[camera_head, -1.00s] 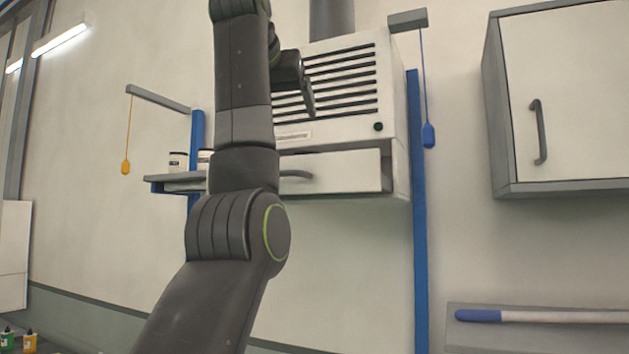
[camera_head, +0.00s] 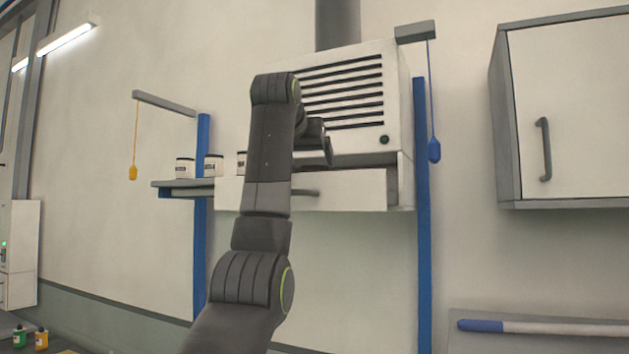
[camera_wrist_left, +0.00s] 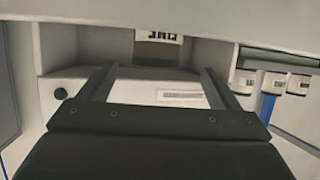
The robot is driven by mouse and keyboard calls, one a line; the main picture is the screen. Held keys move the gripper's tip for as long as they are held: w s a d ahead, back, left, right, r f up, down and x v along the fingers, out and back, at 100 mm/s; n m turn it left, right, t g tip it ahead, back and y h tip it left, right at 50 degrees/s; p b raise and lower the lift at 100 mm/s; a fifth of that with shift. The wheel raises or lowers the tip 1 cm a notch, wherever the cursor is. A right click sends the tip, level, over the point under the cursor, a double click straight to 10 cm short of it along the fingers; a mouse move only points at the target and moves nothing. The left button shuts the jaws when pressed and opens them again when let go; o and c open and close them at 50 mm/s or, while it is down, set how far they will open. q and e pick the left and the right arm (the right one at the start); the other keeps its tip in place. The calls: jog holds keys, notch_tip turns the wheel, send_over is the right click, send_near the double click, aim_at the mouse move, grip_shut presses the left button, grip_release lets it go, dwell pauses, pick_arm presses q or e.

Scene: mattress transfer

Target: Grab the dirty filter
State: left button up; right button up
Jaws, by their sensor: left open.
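My left gripper (camera_head: 326,147) is in front of the white vented wall unit (camera_head: 401,110), just above its pulled-out drawer (camera_head: 350,188). In the left wrist view the fingers (camera_wrist_left: 157,73) are spread apart with nothing between them. Beyond the fingertips is the unit's open recess (camera_wrist_left: 90,48), holding a small brownish thing (camera_wrist_left: 157,52) with a dark-lettered white label. I cannot tell whether this is the dirty filter. In the head view the drawer's inside is hidden. My right gripper is not in view.
A shelf (camera_head: 170,184) with several white jars (camera_head: 185,167) is left of the unit. Blue posts (camera_head: 422,220) stand at both sides, with hanging pulls, one yellow (camera_head: 133,172) and one blue (camera_head: 434,150). A closed cabinet (camera_head: 570,110) hangs at the right.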

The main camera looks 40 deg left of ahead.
aim_at(312, 166)
pick_arm(q)
jog(key=p+x, duration=0.2)
jog(key=x, duration=0.2)
jog(key=shift+w+r+p, duration=0.1)
jog(key=shift+w+p, duration=0.2)
jog(key=shift+w, duration=0.25)
jog(key=shift+d, duration=0.1)
jog(key=shift+c, duration=0.4)
jog(key=c, duration=1)
jog(key=shift+c, duration=0.2)
